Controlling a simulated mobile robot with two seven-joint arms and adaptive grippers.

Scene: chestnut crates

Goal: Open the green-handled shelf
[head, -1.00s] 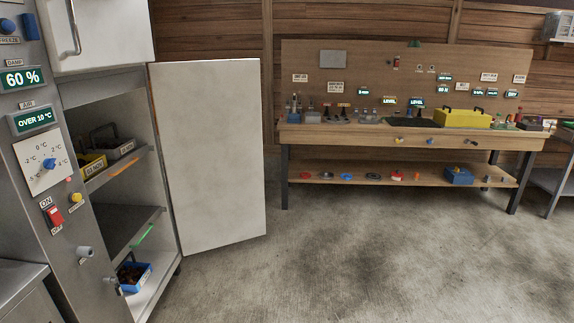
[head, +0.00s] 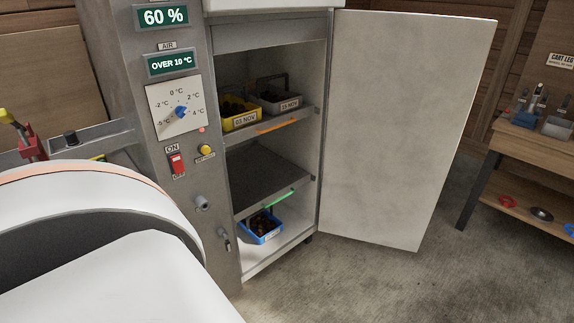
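The green handle (head: 280,198) is a thin strip on the front edge of the middle shelf (head: 262,181) inside the grey cabinet. This shelf is bare and dark, and it looks pushed in. Above it is a shelf with an orange handle (head: 275,125), which carries a yellow crate (head: 240,121) and a grey crate (head: 281,104). The cabinet's white door (head: 400,125) stands wide open to the right. A large white part of my own body fills the lower left. Neither of my grippers shows in the head view.
A blue crate (head: 262,236) with dark contents sits on the cabinet floor below the green handle. The control panel, with a dial (head: 180,111) and red switch (head: 176,164), is left of the opening. A workbench (head: 535,165) stands at right. Floor before the door is clear.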

